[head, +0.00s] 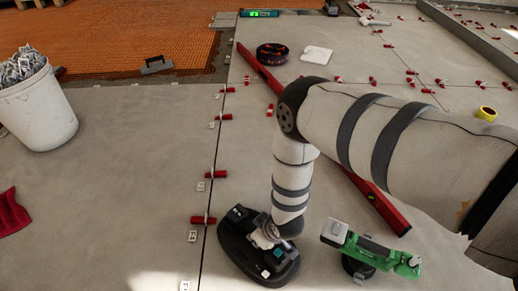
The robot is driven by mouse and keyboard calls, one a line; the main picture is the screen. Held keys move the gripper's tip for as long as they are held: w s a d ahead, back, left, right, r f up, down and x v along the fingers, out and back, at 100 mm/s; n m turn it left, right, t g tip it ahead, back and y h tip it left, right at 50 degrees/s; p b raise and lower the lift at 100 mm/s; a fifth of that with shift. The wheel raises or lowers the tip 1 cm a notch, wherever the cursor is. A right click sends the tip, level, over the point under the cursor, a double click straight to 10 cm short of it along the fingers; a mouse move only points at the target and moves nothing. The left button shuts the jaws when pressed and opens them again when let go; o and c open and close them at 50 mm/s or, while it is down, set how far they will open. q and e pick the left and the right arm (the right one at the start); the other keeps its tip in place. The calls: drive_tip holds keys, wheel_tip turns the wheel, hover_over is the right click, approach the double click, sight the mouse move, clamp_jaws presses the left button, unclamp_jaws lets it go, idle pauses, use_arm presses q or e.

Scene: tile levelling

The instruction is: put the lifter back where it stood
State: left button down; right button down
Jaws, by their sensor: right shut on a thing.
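The lifter (235,254) is a black, rounded pad-shaped tool with a handle and small teal parts. It is at the bottom centre of the head view, over the grey tiles right of a tile joint. My right gripper (266,236) reaches down onto it from above and is shut on its handle; the fingers are small and partly hidden by the wrist. I cannot tell whether the lifter's pad touches the tile or is just above it. My left gripper is not in view.
A green power tool (375,250) lies close right of the lifter. A long red level (387,208) runs diagonally behind my right arm. Red wedges (203,220) line the joint at left. A white bucket (40,112) and red cloth (11,213) are farther left.

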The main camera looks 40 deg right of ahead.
drive_tip(key=shift+f, duration=0.45)
idle(0.6)
drive_tip(key=c, duration=1.4)
unclamp_jaws()
drive_tip(key=shift+o, duration=0.2)
